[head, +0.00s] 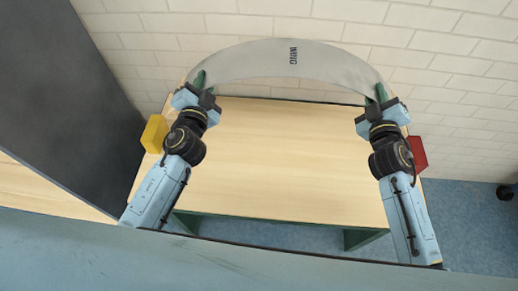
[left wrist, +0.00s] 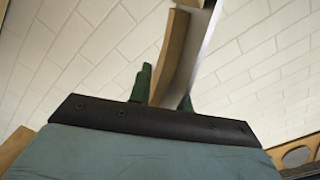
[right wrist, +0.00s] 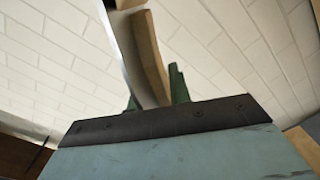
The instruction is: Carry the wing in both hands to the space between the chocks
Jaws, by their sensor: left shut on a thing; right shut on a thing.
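The wing (head: 292,60) is a grey curved band marked "WING", arched across the far side of the wooden table. My left gripper (head: 201,86) is shut on its left end, and my right gripper (head: 378,95) is shut on its right end. In the left wrist view the wing (left wrist: 172,55) stands between the green fingers, with a wooden inner face. The right wrist view also shows the wing (right wrist: 150,60) between the fingers. A yellow block (head: 154,133) and a red block (head: 417,154) are at the table's left and right sides; I cannot tell whether these are the chocks.
The light wooden tabletop (head: 285,150) is bare between my arms. A white brick wall (head: 440,60) rises behind it. A dark panel (head: 60,90) stands at the left. Blue floor (head: 465,200) shows at the right.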

